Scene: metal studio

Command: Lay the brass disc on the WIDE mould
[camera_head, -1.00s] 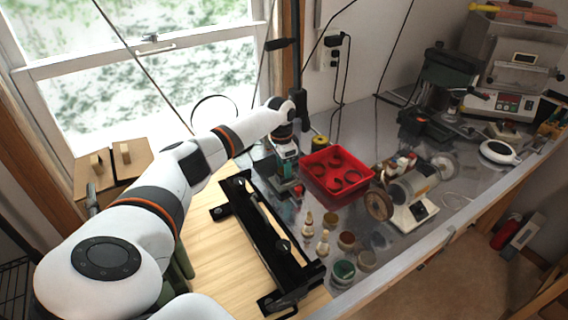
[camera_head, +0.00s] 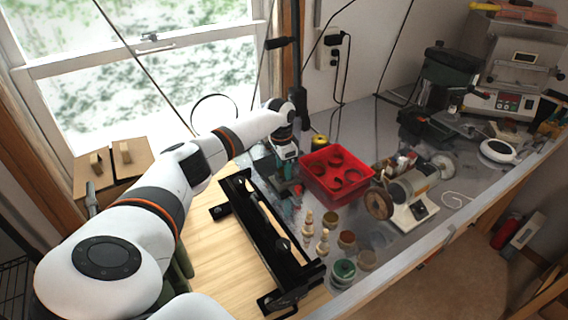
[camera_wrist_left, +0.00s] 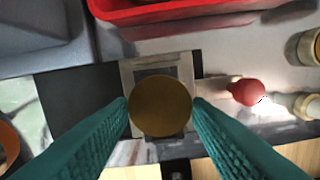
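The brass disc (camera_wrist_left: 160,106) is round and flat, and sits between the two green fingertips of my left gripper (camera_wrist_left: 160,108) in the left wrist view. Both fingertips appear to touch its edge, so the gripper is shut on it. Behind the disc is a pale square block with a dark square recess (camera_wrist_left: 158,70), probably a mould; the disc covers much of it. I cannot tell whether the disc touches it, or whether it is the wide one. In the head view my left gripper (camera_head: 288,172) points down beside the red bin, the disc hidden. My right gripper is not in view.
A red bin (camera_head: 338,198) with dark rings stands close beside the left gripper. A red knob (camera_wrist_left: 247,92) lies right of the mould in the wrist view. A black rail frame (camera_head: 262,232), small pegs and jars (camera_head: 343,270), and a bench grinder (camera_head: 408,192) are nearby.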

